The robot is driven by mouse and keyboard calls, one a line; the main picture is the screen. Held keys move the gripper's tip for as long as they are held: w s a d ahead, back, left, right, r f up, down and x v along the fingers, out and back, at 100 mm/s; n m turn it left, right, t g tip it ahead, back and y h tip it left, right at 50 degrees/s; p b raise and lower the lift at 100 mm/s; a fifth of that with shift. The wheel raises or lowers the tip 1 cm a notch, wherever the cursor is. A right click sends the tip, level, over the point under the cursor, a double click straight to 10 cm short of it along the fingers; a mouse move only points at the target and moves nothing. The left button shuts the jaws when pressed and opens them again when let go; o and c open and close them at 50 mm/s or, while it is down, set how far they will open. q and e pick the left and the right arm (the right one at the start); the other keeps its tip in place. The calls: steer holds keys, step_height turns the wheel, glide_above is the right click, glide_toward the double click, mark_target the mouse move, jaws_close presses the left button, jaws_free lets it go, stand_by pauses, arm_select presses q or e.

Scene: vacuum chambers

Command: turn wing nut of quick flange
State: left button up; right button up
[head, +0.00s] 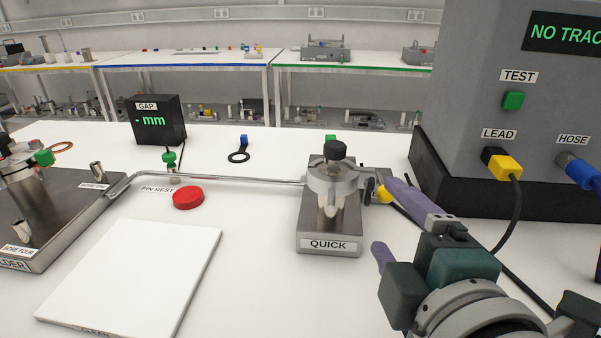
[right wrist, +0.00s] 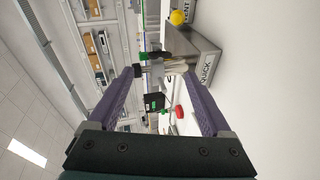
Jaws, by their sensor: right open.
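The quick flange (head: 335,180) is a metal clamped joint with a black knob on top. It stands on a metal block labelled QUICK (head: 329,243); the block also shows in the right wrist view (right wrist: 207,62). The wing nut (head: 369,188) seems to be the small metal part at the clamp's right side, partly hidden by my finger. My right gripper (head: 383,215) is open, its purple fingers spread just right of the flange. In the right wrist view the fingers (right wrist: 160,73) stand apart with the flange ahead between them; contact cannot be told. My left gripper is out of view.
A thin metal tube (head: 220,179) runs left from the flange. A red button (head: 188,198) and white pad (head: 135,275) lie left. A grey tester (head: 500,100) with cables stands right.

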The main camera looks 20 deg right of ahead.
steer(key=shift+v, duration=1.5)
